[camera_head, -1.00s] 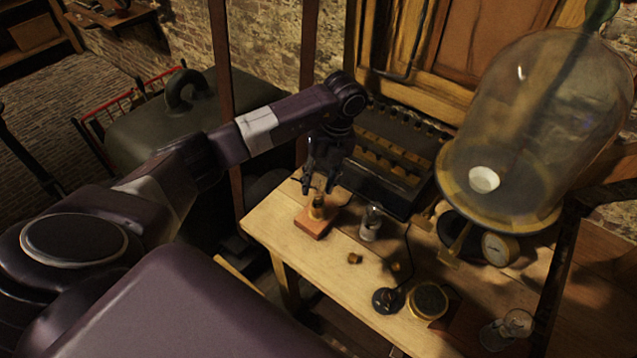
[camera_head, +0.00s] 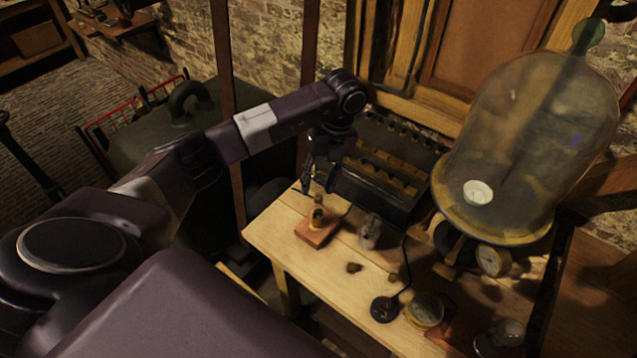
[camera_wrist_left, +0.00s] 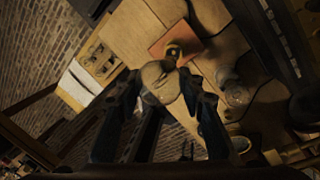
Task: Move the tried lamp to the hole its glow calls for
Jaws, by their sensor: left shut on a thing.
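My left gripper (camera_head: 319,184) is above the table's left end. In the left wrist view, its fingers (camera_wrist_left: 160,82) are shut on a pale, rounded glass lamp (camera_wrist_left: 158,72). The lamp is hard to make out in the head view. Below the fingers is a brass socket (camera_head: 318,217) on a reddish-brown block (camera_head: 316,235); both also show in the wrist view, the socket (camera_wrist_left: 173,51) just past the lamp. A dark rack (camera_head: 375,195) with a row of holes along its back stands behind the gripper. My right gripper is not in view.
A small glass jar (camera_head: 369,234) stands right of the block. A large bell jar (camera_head: 535,130) with a gauge (camera_head: 493,260) fills the right side. A black disc (camera_head: 384,309) with a cord and a round brass piece (camera_head: 426,309) are near the front.

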